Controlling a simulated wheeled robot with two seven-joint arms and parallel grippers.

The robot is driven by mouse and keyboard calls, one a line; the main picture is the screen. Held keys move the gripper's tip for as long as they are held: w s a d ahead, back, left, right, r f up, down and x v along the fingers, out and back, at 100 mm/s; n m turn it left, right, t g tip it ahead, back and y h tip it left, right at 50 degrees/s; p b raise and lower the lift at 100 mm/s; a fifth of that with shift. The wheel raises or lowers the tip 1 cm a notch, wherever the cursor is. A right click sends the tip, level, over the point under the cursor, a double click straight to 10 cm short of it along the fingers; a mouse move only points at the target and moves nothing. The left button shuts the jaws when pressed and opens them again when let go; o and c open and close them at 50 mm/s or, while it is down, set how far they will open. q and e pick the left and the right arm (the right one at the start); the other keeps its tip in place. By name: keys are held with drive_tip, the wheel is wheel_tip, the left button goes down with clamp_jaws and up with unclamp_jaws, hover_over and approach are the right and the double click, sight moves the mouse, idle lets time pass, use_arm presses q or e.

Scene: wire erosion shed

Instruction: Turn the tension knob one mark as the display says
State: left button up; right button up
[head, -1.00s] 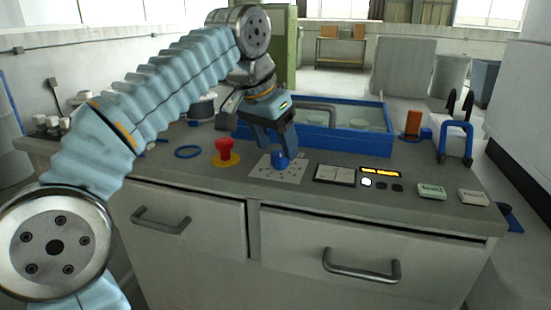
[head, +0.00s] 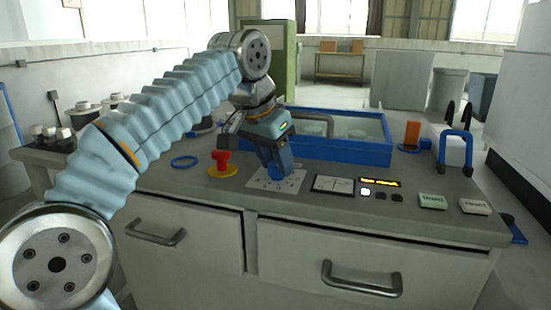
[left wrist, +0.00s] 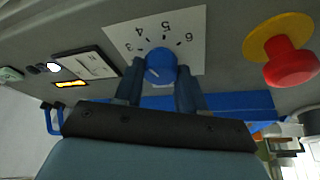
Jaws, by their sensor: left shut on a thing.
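The blue tension knob (left wrist: 160,64) stands on a white scale plate (left wrist: 118,36) with printed numbers; 3, 4, 5 and 6 show upside down in the left wrist view. A small pale mark shows on the knob's face, but I cannot tell which number it points to. My left gripper (left wrist: 160,72) is shut on the knob, one finger on each side. In the head view my left gripper (head: 276,172) reaches down onto the plate (head: 262,184) and mostly hides the knob. The display (head: 380,183) is lit with orange text too small to read. My right gripper is not in view.
A red mushroom button on a yellow base (head: 221,163) stands just left of the plate. A blue ring (head: 184,162) lies further left. A blue-rimmed tank (head: 350,150) is behind. Small buttons (head: 382,195), a green block (head: 432,201) and a pale block (head: 475,206) lie right.

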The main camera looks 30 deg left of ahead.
use_arm(q)
drive_tip(key=m+h+p, duration=0.1)
drive_tip(key=m, duration=0.3)
drive_tip(key=shift+a+r+g+p, duration=0.1)
drive_tip(key=shift+g+p, duration=0.2)
drive_tip(key=shift+g, duration=0.1)
drive_tip(key=shift+w+m+g+h, duration=0.1)
drive_tip(key=shift+m+g+h, duration=0.4)
drive_tip(key=shift+m, duration=1.3)
drive_tip(key=shift+h, duration=0.3)
drive_tip(key=o, duration=1.1)
drive_tip(key=shift+c, duration=0.2)
